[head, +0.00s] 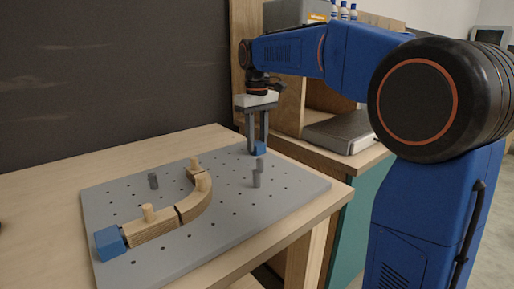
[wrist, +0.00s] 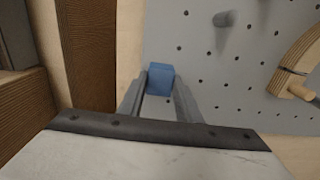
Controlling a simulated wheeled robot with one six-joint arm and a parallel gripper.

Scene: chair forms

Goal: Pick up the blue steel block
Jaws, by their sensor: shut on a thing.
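The blue steel block (head: 259,149) is at the far right part of the grey perforated board, between the fingertips of my gripper (head: 256,150). In the wrist view the blue block (wrist: 160,79) shows between the ends of both fingers, and my gripper (wrist: 158,92) is shut on it. The fingers point down. I cannot tell whether the block touches the board or is slightly above it. A second blue block (head: 109,243) sits at the near left corner of the board, against the end of a curved wooden form.
The grey board (head: 235,225) lies on a wooden table (head: 40,200). A curved wooden form (head: 152,228) with upright pegs stands on it. A wooden cabinet (head: 312,128) is behind at right.

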